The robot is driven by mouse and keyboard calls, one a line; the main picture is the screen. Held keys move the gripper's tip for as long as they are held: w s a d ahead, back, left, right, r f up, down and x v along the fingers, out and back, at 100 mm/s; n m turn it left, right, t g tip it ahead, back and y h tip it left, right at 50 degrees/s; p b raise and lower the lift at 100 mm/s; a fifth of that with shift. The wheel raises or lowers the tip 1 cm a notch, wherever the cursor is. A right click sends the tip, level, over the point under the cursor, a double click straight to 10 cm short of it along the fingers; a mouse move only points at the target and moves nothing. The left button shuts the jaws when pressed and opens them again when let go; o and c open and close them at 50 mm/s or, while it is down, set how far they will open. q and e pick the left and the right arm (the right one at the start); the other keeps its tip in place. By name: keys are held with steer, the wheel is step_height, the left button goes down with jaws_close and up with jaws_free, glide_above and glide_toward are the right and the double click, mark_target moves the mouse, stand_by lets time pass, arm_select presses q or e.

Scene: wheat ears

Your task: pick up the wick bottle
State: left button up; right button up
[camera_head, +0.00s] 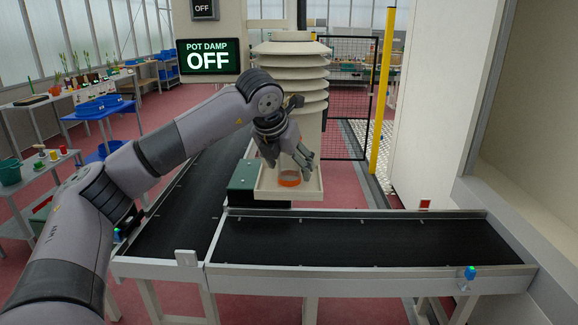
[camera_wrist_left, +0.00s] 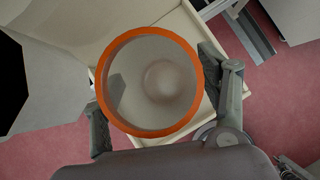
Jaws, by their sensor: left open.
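A round clear vessel with an orange band (camera_head: 289,179), which seems to be the wick bottle, is in the cream tray (camera_head: 318,194) at the foot of the louvred white column. In the left wrist view its orange rim (camera_wrist_left: 200,80) is seen nearly end-on, with a pale rounded bottom inside. My left gripper (camera_head: 288,158) points down just above it in the head view. Its fingers are open, one on each side of the vessel in the wrist view, with no clear grip on it. The fingers hide part of the vessel's top. My right gripper is not in view.
Black conveyors (camera_head: 365,242) with metal rails run in front of the tray and to its left. A dark green box (camera_head: 245,184) sits at the tray's left. The louvred column (camera_head: 292,75) rises behind it. A yellow post (camera_head: 382,95) and mesh fence stand farther right.

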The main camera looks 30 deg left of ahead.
arm_select(q)
steer(key=shift+w+f, duration=0.1)
steer(key=shift+c, duration=0.2)
steer(key=c, duration=1.2)
